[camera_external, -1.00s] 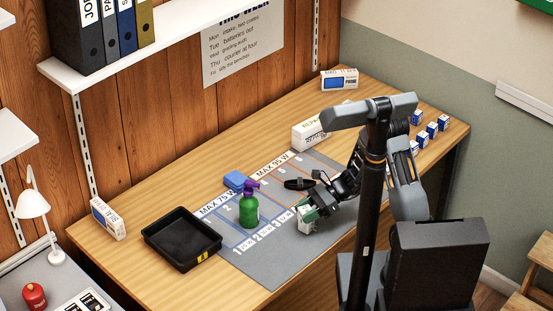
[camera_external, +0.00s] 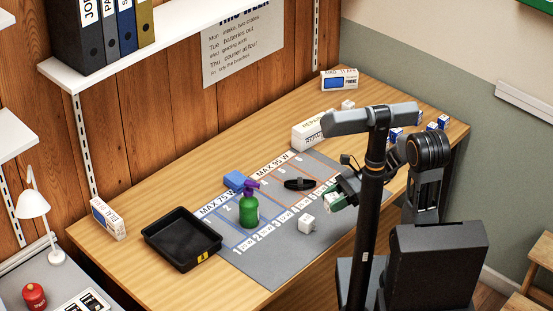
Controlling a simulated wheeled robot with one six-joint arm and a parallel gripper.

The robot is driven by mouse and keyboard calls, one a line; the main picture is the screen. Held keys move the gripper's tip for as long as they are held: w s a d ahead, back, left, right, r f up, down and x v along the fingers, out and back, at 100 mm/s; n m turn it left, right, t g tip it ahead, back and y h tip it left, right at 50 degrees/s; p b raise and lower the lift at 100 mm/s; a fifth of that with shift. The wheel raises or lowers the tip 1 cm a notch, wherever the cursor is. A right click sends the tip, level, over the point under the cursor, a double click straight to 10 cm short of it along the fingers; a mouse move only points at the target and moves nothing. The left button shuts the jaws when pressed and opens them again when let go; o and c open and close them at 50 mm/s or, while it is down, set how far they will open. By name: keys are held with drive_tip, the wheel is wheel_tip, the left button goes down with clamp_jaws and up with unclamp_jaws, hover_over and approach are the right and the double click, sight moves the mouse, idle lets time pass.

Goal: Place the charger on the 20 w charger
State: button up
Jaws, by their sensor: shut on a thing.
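A white cube-shaped charger (camera_external: 306,224) stands on the grey mat (camera_external: 270,268), near the mat's front edge. Its print is too small to read, so I cannot tell if it is the 20 W one. My gripper (camera_external: 335,202), with green fingers, is to the right of this charger and apart from it, above the mat's right part. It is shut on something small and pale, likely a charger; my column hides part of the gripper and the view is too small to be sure.
A green spray bottle with a purple head (camera_external: 249,206) stands left of the charger. Behind are a blue block (camera_external: 234,179) and a black strap (camera_external: 300,184). A black tray (camera_external: 160,252) is at left. A repair box (camera_external: 308,135) and small blue-white boxes (camera_external: 431,127) stand farther back.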

drive_tip(key=shift+s+d+f+b, duration=0.15)
drive_tip(key=shift+s+d+b, duration=0.3)
drive_tip(key=shift+b, duration=0.5)
drive_tip(key=s+r, duration=0.1)
drive_tip(key=b, duration=0.6)
hover_over(306, 220)
drive_tip(key=f, duration=0.8)
drive_tip(key=shift+s+d+f, duration=0.15)
drive_tip(key=shift+s+f, duration=0.05)
drive_tip(key=shift+f, duration=0.1)
drive_tip(key=shift+w+f+b, duration=0.1)
drive_tip(key=shift+f+b, duration=0.1)
drive_tip(key=shift+b, duration=0.1)
drive_tip(key=shift+w+f+b, duration=0.1)
drive_tip(key=shift+f+b, duration=0.2)
drive_tip(key=shift+f, duration=1.3)
